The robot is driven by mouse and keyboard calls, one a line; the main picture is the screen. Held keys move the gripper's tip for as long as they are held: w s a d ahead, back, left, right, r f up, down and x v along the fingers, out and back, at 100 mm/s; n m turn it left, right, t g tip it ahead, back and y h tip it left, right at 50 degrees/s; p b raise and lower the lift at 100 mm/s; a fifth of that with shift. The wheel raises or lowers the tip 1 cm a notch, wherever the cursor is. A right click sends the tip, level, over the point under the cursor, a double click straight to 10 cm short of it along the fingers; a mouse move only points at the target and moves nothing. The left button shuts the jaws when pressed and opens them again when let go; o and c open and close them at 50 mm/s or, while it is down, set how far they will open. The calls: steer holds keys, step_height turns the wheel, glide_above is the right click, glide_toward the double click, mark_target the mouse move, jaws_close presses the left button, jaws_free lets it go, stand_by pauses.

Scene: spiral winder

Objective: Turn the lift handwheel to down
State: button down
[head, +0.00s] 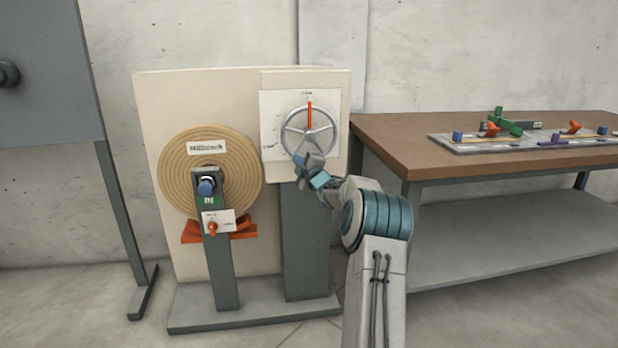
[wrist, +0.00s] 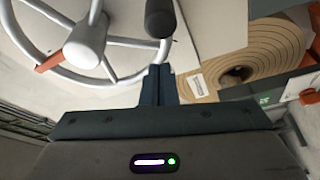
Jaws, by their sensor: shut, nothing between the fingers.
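The lift handwheel (head: 330,128) is a silver spoked wheel on a white panel. Its orange pointer (head: 309,114) stands upright toward a small label at the top; another small label sits at the lower left, and neither is readable. In the wrist view the wheel's pale hub (wrist: 86,45) and rim fill the upper left, and a dark handle knob (wrist: 160,18) stands out from the rim. My gripper (wrist: 158,72) is shut and empty, just below the knob in that view. In the head view my gripper (head: 300,160) is at the wheel's lower edge; whether it touches is unclear.
A tan spiral disc (head: 172,175) with a blue knob (head: 206,186) and a small orange selector (head: 212,228) stands left of the wheel. A brown-topped workbench (head: 400,150) with coloured parts is at the right. A grey panel (head: 45,70) on legs stands at the far left.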

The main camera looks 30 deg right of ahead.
steer(key=s+a+f+p, duration=0.1)
steer(key=s+p, duration=0.1)
steer(key=s, duration=0.7)
steer(key=shift+s+a, duration=0.2)
steer(key=shift+s, duration=0.1)
steer(key=s+a+r+m+g+h+p, duration=0.1)
steer(key=s+a+r+m+g+p, duration=0.35)
steer(key=a+r+p, duration=0.4)
steer(key=s+a+r+m+g+h+p, duration=0.1)
steer(key=s+a+r+m+g+p, duration=0.3)
steer(key=a+r+p, duration=0.45)
steer(key=s+a+r+m+g+y+p, duration=0.1)
steer(key=s+a+p, duration=0.4)
steer(key=s, duration=0.5)
steer(key=s+a+r+m+g+y+p, duration=0.1)
steer(key=s+a+r+g+p, duration=0.3)
steer(key=s, duration=0.7)
steer(key=s+a+r+m+g+y+p, duration=0.1)
steer(key=s+a+r+m+g+p, duration=0.2)
steer(key=s+a+p, duration=0.3)
steer(key=s+a, duration=0.2)
steer(key=s, duration=0.2)
steer(key=shift+s, duration=0.15)
steer(key=shift+a, duration=0.1)
